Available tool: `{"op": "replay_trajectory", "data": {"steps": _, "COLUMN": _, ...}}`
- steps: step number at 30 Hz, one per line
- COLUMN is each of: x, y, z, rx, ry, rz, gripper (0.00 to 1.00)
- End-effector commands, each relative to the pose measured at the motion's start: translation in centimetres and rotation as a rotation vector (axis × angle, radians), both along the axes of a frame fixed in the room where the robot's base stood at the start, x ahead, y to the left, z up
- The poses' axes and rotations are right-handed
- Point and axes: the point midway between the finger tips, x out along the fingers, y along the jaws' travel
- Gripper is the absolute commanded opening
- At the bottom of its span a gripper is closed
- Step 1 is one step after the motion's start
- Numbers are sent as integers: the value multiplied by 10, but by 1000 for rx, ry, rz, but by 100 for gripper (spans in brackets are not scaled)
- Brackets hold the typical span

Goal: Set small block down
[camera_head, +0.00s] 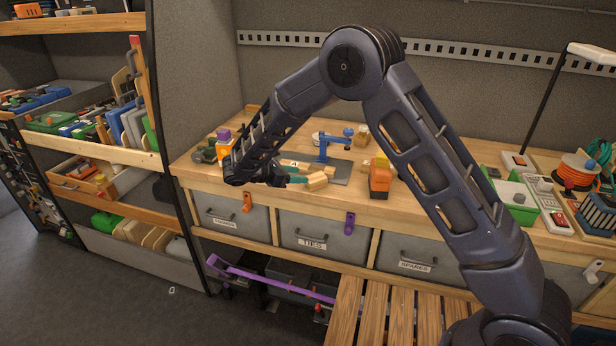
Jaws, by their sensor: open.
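My gripper (277,178) is low over the front of the wooden workbench (400,212), left of its middle. It is small and dark here, and its fingertips are hard to make out. A small light wooden block (317,181) lies on the bench just right of the gripper; I cannot tell whether they touch. Another wooden block (361,135) stands farther back. A purple cube (223,135) sits on an orange block (224,149) at the left. I cannot tell which of these is the task's small block.
A blue clamp-like stand (323,146) is behind the gripper. Orange (247,202) and purple (349,223) hooks are on the bench front. A wooden slatted surface (375,310) is in front.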

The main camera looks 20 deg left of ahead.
Motion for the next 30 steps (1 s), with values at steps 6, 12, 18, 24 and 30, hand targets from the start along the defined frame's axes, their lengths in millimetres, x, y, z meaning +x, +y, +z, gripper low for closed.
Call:
{"op": "replay_trajectory", "data": {"steps": 6, "x": -13, "y": 14, "z": 8, "rx": 0, "ry": -1, "rz": 0, "gripper": 51}}
{"op": "replay_trajectory", "data": {"steps": 12, "x": -16, "y": 16, "z": 10, "rx": -1, "ry": 0, "rz": -1, "gripper": 51}}
{"op": "replay_trajectory", "data": {"steps": 18, "x": -10, "y": 9, "z": 16, "rx": 15, "ry": 0, "rz": -19, "gripper": 51}}
{"op": "replay_trajectory", "data": {"steps": 24, "x": 22, "y": -46, "z": 54, "rx": 125, "ry": 7, "rz": -146, "gripper": 51}}
{"op": "replay_trajectory", "data": {"steps": 30, "x": 50, "y": -126, "z": 100, "rx": 286, "ry": 3, "rz": -330, "gripper": 51}}
